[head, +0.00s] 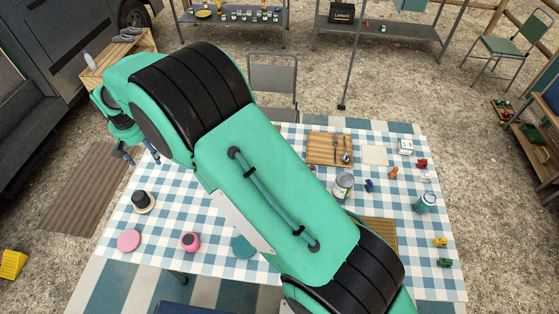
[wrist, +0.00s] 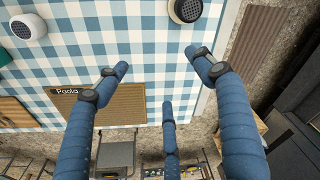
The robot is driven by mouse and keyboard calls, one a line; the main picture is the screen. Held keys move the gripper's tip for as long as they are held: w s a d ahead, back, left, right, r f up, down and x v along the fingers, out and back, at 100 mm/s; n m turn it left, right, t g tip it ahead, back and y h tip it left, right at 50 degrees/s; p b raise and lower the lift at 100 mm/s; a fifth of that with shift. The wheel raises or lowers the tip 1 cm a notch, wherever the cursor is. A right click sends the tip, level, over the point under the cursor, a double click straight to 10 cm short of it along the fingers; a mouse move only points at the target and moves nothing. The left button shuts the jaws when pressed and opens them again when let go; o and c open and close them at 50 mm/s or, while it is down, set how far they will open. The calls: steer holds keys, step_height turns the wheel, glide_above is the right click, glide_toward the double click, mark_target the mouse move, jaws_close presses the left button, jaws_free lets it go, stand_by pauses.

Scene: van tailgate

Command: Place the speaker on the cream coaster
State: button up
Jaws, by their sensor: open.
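The speaker (head: 140,197) is a black round body with a grille on top, at the table's left side in the head view. It stands upright on the cream coaster (head: 144,210), whose pale rim shows around its base. The speaker also shows at the top of the wrist view (wrist: 187,9), partly cut off by the frame edge. My gripper (head: 137,153) is open and empty, apart from the speaker and on its far side in the head view. Its blue fingers (wrist: 160,75) are spread in the wrist view with nothing between them.
A pink coaster (head: 129,240), a pink round item (head: 190,242) and a teal coaster (head: 243,247) lie near the front. A white item with a dark grille (wrist: 27,26) shows in the wrist view. My arm hides the table's middle. A can (head: 343,185) stands right of it.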

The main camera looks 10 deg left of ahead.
steer(key=w+d+r+m, duration=0.1)
steer(key=w+d+r, duration=0.3)
steer(key=d+r, duration=0.6)
steer(key=w+d+r+m, duration=0.1)
steer(key=w+d+r, duration=0.3)
steer(key=d+r, duration=0.55)
steer(key=s+d+r+m+t, duration=0.1)
steer(key=d+r, duration=0.3)
steer(key=d, duration=0.8)
steer(key=s+d+r+m+t, duration=0.15)
steer(key=d+r, duration=0.35)
steer(key=d, duration=0.7)
steer(key=s+d+r+m, duration=0.1)
steer(key=s+d+r, duration=0.1)
steer(key=s+d, duration=0.6)
steer(key=s+d+r+m, duration=0.1)
steer(key=s+d+r, duration=0.25)
steer(key=d, duration=0.85)
steer(key=s+d+f+m+t, duration=0.1)
steer(key=s+d+f, duration=0.1)
steer(key=s+d, duration=0.4)
steer(key=s+d+f+m+t+h, duration=0.1)
steer(key=s+d+f, duration=0.2)
steer(key=s+d, duration=0.3)
steer(key=s, duration=0.4)
steer(key=shift+s, duration=0.15)
steer(key=shift+d+r, duration=0.1)
steer(key=shift+d, duration=0.05)
